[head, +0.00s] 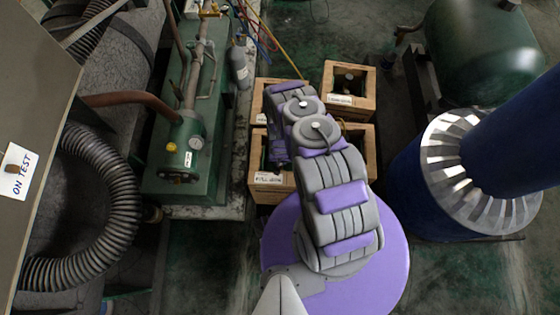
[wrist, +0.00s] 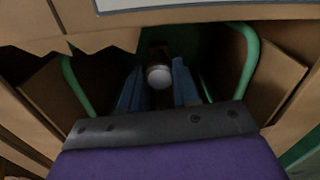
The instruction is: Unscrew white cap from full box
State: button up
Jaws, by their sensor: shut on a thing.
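In the wrist view, a white round cap (wrist: 159,77) sits between the two blue fingers of my gripper (wrist: 158,88), deep inside a wooden box (wrist: 285,75). The fingers are shut on the cap's sides. A dark brownish part shows just behind the cap; what the cap sits on is hidden. In the head view, my arm reaches down into the front left wooden box (head: 268,190), which has a white label (head: 269,179) too small to read surely. My gripper and the cap are hidden there by the box and arm.
Green curved tubes (wrist: 248,62) stand on both sides of my gripper in the box. Other wooden boxes adjoin, one at back right (head: 349,100). A green machine (head: 190,150) stands left, a blue cylinder (head: 415,190) right. A ribbed hose (head: 120,200) curves at far left.

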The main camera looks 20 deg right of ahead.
jog(key=shift+r, duration=0.1)
jog(key=shift+r+p, duration=1.45)
jog(key=shift+r, duration=1)
